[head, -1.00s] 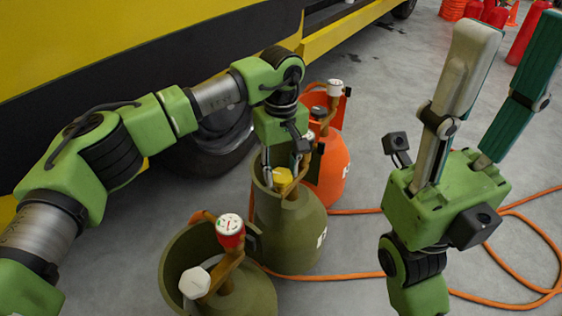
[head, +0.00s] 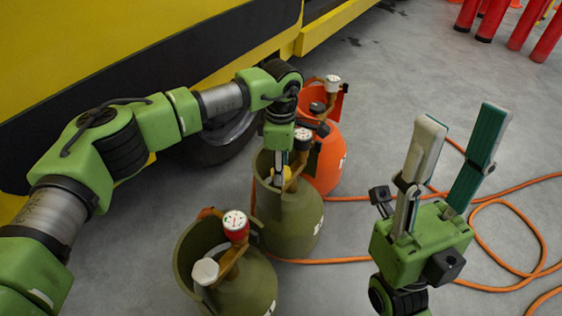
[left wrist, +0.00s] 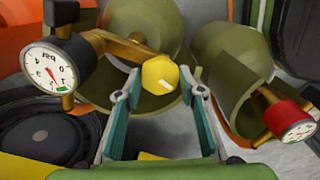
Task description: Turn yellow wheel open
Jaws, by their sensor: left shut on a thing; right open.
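The yellow wheel (left wrist: 160,76) is a small faceted knob with a white mark, on the brass valve of the middle olive cylinder (head: 290,225). In the left wrist view it sits between the fingertips of my left gripper (left wrist: 160,88), which is shut on it. In the head view my left gripper (head: 277,168) reaches down into the cylinder's collar, and the wheel (head: 285,175) is partly hidden there. A pressure gauge with a white face (left wrist: 47,70) is on the same valve. My right gripper (head: 462,150) is open and empty, raised at the right with its fingers pointing up.
A nearer olive cylinder (head: 245,290) has a white wheel (head: 205,271) and a red gauge (head: 235,222). An orange cylinder (head: 325,160) stands behind. An orange hose (head: 515,206) loops on the floor. A yellow and black vehicle (head: 130,50) borders the left; red cylinders (head: 548,35) stand far right.

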